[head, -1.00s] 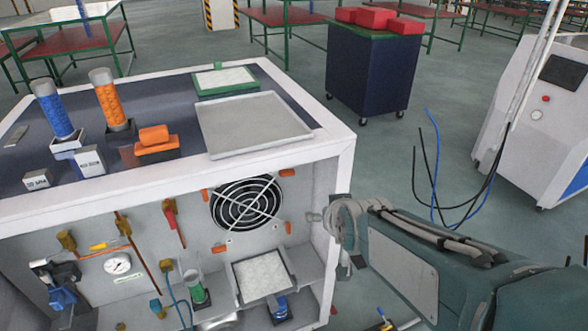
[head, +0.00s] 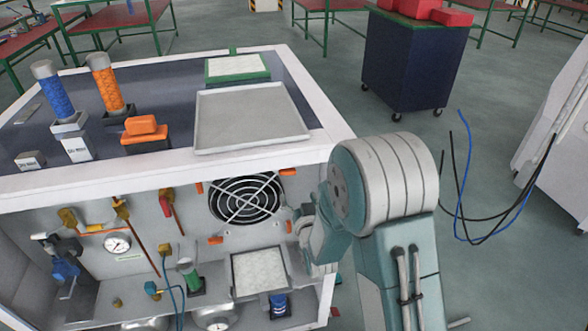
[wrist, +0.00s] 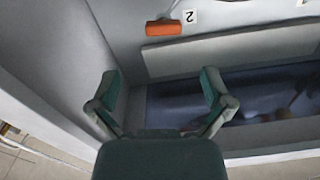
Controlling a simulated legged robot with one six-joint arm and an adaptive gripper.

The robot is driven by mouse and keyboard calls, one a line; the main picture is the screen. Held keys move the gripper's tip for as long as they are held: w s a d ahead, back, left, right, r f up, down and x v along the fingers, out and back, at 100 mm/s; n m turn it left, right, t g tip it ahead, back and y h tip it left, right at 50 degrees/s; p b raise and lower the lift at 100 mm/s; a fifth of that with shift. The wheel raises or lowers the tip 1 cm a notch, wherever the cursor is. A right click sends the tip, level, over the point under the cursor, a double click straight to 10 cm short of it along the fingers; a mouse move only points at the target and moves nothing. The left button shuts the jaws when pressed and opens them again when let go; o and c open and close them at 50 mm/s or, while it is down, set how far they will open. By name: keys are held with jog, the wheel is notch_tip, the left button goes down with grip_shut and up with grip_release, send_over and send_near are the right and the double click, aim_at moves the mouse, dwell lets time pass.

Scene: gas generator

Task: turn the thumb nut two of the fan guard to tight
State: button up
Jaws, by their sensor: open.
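The round black fan guard (head: 245,198) is on the back wall of the open cabinet in the head view. Several orange thumb nuts sit around it, one at its upper right (head: 287,172) and one at its lower left (head: 215,240). In the wrist view, an orange thumb nut (wrist: 164,27) shows beside a white label (wrist: 190,16) reading 2, at the top of the picture. My gripper (wrist: 160,84) is open and empty, with its two fingers apart below the nut, not touching it. In the head view my arm hides most of the gripper.
The cabinet's top holds a grey tray (head: 250,120), blue and orange cylinders and an orange block. Inside, a white-topped tray (head: 260,273) stands below the fan guard. In the wrist view, a grey ledge (wrist: 230,48) runs below the nut and a pale wall is at left.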

aim_at(290, 174)
jog(key=w, duration=0.3)
jog(key=w+a, duration=0.1)
jog(key=w, duration=0.2)
jog(key=w+a, duration=0.1)
jog(key=w, duration=0.2)
jog(key=shift+w, duration=0.6)
jog(key=shift+w+a, duration=0.2)
jog(key=shift+a, duration=0.3)
jog(key=shift+d, duration=0.2)
jog(key=c, duration=1.1)
